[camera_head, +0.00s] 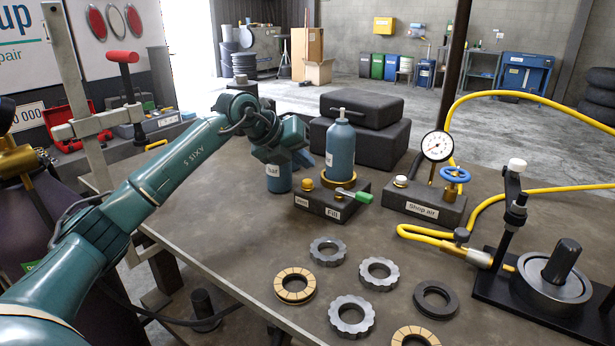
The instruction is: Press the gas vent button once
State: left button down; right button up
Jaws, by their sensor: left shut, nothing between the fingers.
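The gas station is a dark block (340,208) on the workbench, with a small label on its left part and a "Fill" label on its right part. A small brass button with a pale cap (302,187) stands on the left part, above the small label, whose text is hard to read. A blue gas bottle (341,150) stands upright in the brass seat on this block. A green-handled lever (356,196) is at the right. My left gripper (300,163) is shut and empty, just above and behind the button, apart from it. My right gripper is out of view.
A blue canister (278,178) stands behind the gripper. The "Shop air" block (425,203) with gauge and blue valve is to the right. Several gears and rings, including a toothed ring (328,251), lie in front. Dark cases (368,145) stand behind.

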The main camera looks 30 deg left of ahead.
pick_arm(q)
notch_tip(320, 180, up, 4)
jog(key=shift+f+p, duration=0.25)
jog(key=shift+p, duration=0.85)
